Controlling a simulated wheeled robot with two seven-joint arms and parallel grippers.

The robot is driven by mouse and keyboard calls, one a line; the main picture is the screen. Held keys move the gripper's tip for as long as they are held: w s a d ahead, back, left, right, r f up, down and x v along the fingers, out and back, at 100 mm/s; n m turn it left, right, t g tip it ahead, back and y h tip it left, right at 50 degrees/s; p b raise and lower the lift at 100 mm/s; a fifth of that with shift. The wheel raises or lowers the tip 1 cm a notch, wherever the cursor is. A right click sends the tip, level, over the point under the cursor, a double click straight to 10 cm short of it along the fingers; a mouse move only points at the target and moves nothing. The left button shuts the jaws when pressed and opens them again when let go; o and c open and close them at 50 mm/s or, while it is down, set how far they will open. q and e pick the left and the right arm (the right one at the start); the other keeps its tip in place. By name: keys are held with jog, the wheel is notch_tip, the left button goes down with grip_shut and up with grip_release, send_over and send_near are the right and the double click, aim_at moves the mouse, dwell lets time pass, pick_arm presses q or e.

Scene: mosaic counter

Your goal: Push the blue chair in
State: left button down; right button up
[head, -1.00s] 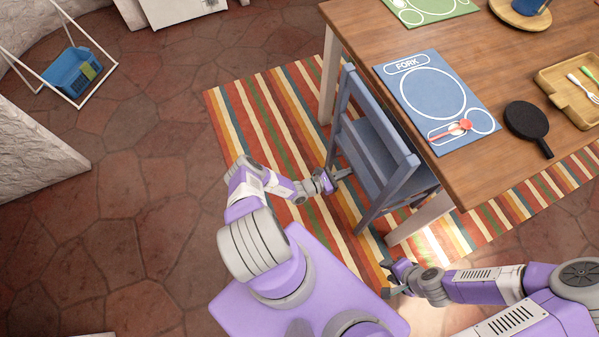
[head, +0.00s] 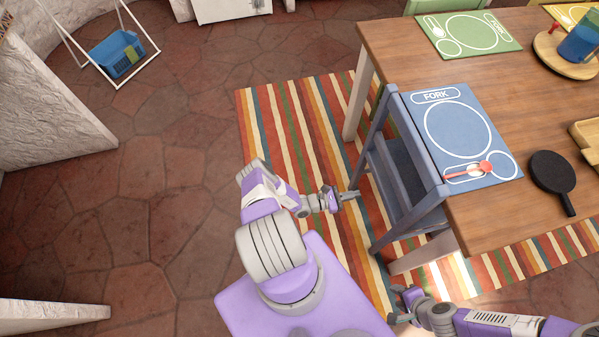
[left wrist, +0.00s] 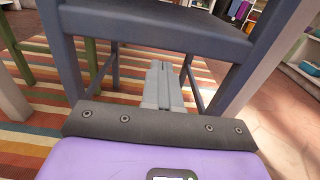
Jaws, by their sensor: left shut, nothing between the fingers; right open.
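The blue chair (head: 390,185) stands upright on the striped rug at the table's near-left side, its back facing me. Its back frame overlaps the table edge in the head view. My left gripper (head: 352,195) is shut and empty, just left of the chair at the level of its lower part. In the left wrist view the shut fingers (left wrist: 162,85) point under the blue seat (left wrist: 160,22), between the chair legs. I cannot tell whether they touch the chair. My right gripper (head: 397,305) is open and empty, low near the front of the chair and table.
The striped rug (head: 290,110) lies below. Open tiled floor (head: 170,190) is at left, with a blue basket (head: 118,52) in a white frame.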

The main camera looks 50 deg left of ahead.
pick_arm(q)
jog(key=v, duration=0.3)
jog(key=shift+s+a, duration=0.1)
jog(key=shift+s, duration=0.05)
jog(key=s+d+r+m+g+h+p, duration=0.2)
jog(key=s+d+r+m+g+h, duration=0.15)
jog(key=d+m+g, duration=0.45)
jog(key=s+d+r+m+g+h+p, duration=0.2)
jog(key=s+d+r+m+g+h, duration=0.15)
jog(key=d+m+g, duration=0.5)
jog(key=s+r+m+y+p, duration=0.2)
jog(key=r+m+y, duration=0.2)
jog(key=r+m, duration=0.2)
jog(key=s+d+r+m+y+p, duration=0.1)
jog(key=s+r+m+y+p, duration=0.1)
jog(key=r+m+y, duration=0.3)
notch_tip(320, 180, up, 4)
jog(key=shift+s+d+r+m+y, duration=0.2)
jog(key=shift+s+m+y, duration=0.15)
jog(key=shift+m, duration=0.4)
